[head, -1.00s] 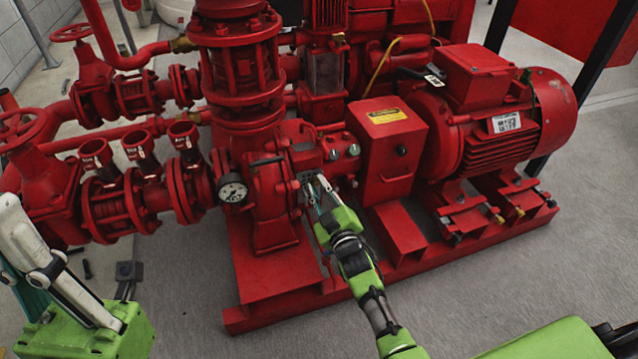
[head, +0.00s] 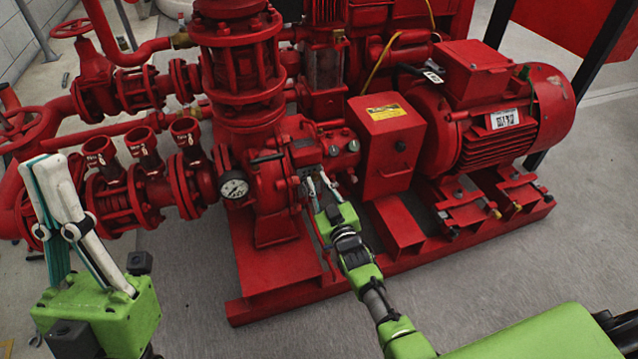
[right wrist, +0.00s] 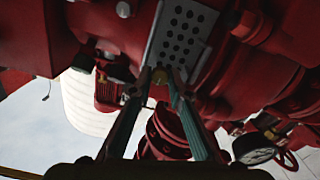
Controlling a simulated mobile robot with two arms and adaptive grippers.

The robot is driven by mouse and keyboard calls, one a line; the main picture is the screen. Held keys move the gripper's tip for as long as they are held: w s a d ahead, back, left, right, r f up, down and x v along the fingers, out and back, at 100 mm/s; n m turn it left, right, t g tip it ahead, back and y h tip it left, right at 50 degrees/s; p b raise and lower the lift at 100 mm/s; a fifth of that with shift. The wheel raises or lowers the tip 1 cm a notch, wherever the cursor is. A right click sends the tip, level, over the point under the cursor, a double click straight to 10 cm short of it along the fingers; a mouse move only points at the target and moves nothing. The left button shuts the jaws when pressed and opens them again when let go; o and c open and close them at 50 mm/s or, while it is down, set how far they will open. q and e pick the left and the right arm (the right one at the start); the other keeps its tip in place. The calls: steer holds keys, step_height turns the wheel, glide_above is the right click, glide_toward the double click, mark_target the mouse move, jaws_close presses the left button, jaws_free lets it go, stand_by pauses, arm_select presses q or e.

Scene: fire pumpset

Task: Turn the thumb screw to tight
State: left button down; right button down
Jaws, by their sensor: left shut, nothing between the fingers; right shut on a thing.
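My right gripper (head: 317,182) reaches up to the front of the red pump casing, just below the small valve block beside the red box. In the right wrist view its fingers (right wrist: 160,78) close around a small brass-coloured thumb screw (right wrist: 160,76) at the lower edge of a perforated metal plate. Most of the screw is hidden by the fingertips, and how far it is turned cannot be told. My left gripper (head: 46,165) is raised at the left, shut and empty, in front of the red pipework and away from the screw.
A pressure gauge (head: 234,186) sits left of the right gripper. The red control box (head: 386,145) and motor (head: 510,120) stand to its right. Grey floor in front is clear.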

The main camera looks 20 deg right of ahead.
steer(key=shift+f, duration=0.1)
steer(key=c, duration=1.9)
jaws_free()
steer(key=shift+s, duration=0.1)
steer(key=shift+s+f, duration=0.1)
steer(key=shift+s, duration=0.05)
steer(key=s, duration=0.7)
steer(key=shift+s+d+r, duration=0.2)
steer(key=shift+s+r, duration=0.05)
steer(key=shift+r, duration=0.1)
